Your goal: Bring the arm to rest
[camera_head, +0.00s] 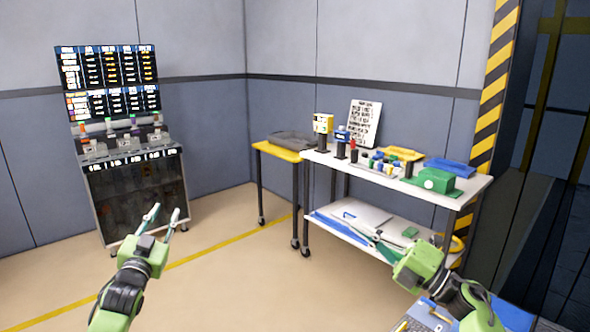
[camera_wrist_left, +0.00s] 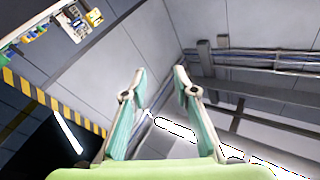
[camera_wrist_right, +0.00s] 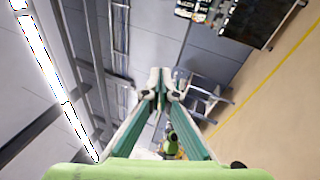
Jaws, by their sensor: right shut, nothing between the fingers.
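My left gripper (camera_head: 166,214) is held up in front of the coolant station at the left of the head view. Its two fingers stand apart, and the left wrist view shows a clear gap between the fingertips (camera_wrist_left: 160,75) with nothing in it. My right gripper (camera_head: 348,231) is at the lower right of the head view, in front of the white cart's lower shelf in the picture. In the right wrist view its fingertips (camera_wrist_right: 159,75) meet, with nothing between them.
A station with dark screens (camera_head: 108,85) stands at the left wall. A white cart (camera_head: 462,192) carries a green box (camera_head: 430,180), a yellow tray (camera_head: 402,153) and small parts. A yellow-topped cart (camera_head: 272,148) stands beside it. The floor between is clear.

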